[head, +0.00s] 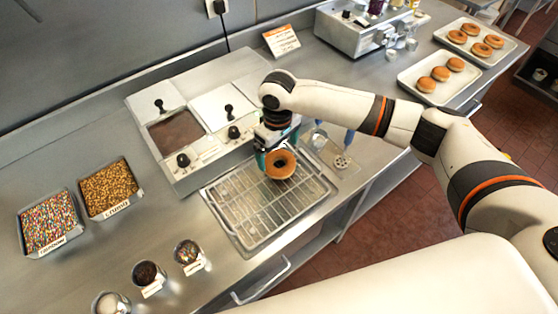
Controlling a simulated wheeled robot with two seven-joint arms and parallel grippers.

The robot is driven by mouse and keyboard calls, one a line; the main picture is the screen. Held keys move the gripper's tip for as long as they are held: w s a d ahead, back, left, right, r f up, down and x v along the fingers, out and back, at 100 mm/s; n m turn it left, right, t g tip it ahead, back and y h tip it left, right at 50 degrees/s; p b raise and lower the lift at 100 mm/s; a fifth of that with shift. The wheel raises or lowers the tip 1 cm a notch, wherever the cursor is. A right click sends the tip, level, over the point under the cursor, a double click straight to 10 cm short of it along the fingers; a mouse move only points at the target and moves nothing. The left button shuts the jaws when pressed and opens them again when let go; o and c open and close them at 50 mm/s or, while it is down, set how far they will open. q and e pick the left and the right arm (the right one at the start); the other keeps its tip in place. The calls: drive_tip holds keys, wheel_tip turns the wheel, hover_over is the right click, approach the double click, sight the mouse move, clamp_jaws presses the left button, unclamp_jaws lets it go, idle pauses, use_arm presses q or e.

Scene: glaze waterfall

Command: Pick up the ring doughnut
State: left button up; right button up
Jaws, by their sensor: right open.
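A ring doughnut (281,164), golden brown with a pale band around its hole, shows at the tip of my right gripper (273,150), over the wire rack tray (250,209). The right gripper is open, with its teal fingers close to the doughnut's far and left side. The wrist and doughnut hide parts of the fingers, and I cannot tell whether they touch the doughnut. My left gripper is not in view. More ring doughnuts (480,50) lie on a tray at the far right.
A glaze warmer (190,160) with lidded wells stands behind the rack. Bins of sprinkles (46,222) and chopped nuts (109,187) are at left, small cups (149,273) in front. A tray of round doughnuts (438,76) and another machine (350,32) are at back right.

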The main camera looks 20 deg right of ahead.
sight(278, 160)
drive_tip(key=f, duration=0.1)
drive_tip(key=f+p, duration=0.1)
drive_tip(key=f, duration=0.1)
drive_tip(key=shift+s+f, duration=0.2)
drive_tip(key=shift+f, duration=0.35)
drive_tip(key=shift+w+f, duration=0.1)
drive_tip(key=shift+f, duration=0.1)
drive_tip(key=shift+c, duration=0.2)
drive_tip(key=c, duration=0.9)
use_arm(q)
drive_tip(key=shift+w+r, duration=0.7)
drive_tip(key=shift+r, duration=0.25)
use_arm(e)
drive_tip(key=shift+o, duration=0.2)
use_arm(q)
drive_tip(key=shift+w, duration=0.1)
use_arm(e)
drive_tip(key=shift+r, duration=0.15)
